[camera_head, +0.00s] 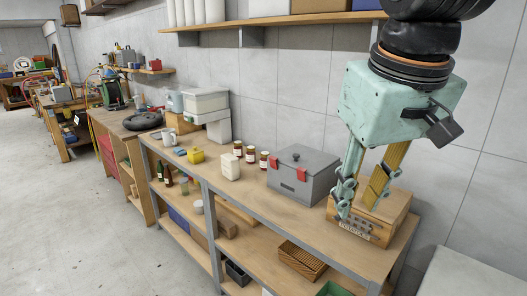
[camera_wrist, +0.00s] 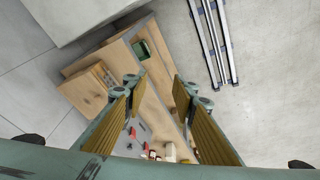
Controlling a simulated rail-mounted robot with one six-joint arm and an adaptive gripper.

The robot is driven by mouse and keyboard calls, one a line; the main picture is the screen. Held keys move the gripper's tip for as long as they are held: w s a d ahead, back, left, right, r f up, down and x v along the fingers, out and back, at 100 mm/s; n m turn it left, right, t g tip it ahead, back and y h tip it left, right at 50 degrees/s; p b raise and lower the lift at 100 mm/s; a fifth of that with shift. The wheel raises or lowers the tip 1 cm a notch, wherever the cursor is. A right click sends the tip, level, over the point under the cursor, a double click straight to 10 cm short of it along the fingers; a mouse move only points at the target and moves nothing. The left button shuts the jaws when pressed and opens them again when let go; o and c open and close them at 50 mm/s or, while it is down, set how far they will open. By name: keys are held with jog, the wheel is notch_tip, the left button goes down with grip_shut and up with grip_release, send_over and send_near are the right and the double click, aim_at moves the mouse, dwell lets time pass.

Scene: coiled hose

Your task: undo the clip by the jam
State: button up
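A grey lidded box (camera_head: 300,185) stands on the bench, with two red clips on its front. The left clip (camera_head: 272,161) is nearer the jam jars (camera_head: 251,154); the other clip (camera_head: 302,174) is nearer my gripper. Both look seated against the box, but their latch state is too small to tell. In the wrist view the box (camera_wrist: 146,122) shows partly between my fingers, far below. My gripper (camera_head: 357,200) is open and empty, to the right of the box, over a wooden crate. Its spread fingers also show in the wrist view (camera_wrist: 157,84).
The wooden crate (camera_head: 352,232) at the bench's right end is close below my fingers. A white container (camera_head: 230,166) and a yellow object (camera_head: 196,155) stand left of the box. A wall shelf (camera_head: 285,19) runs above. The bench front before the box is clear.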

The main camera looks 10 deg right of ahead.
jog(key=w+r+n+p, duration=0.2)
jog(key=w+r+p, duration=0.25)
jog(key=w, duration=1.15)
jog(key=n+g+h+p, duration=0.2)
jog(key=n+p, duration=0.2)
jog(key=p, duration=0.9)
send_over(274, 158)
jog(key=s+a, duration=0.3)
jog(key=s+a+f+x, duration=0.1)
jog(key=a+x, duration=0.1)
jog(key=x, duration=0.8)
jog(key=shift+a+r, duration=0.1)
jog(key=shift+r, duration=0.2)
jog(key=shift+f, duration=0.1)
jog(key=shift+w+x, duration=0.2)
jog(key=shift+x, duration=6.6)
jog(key=shift+c, duration=0.5)
grip_shut()
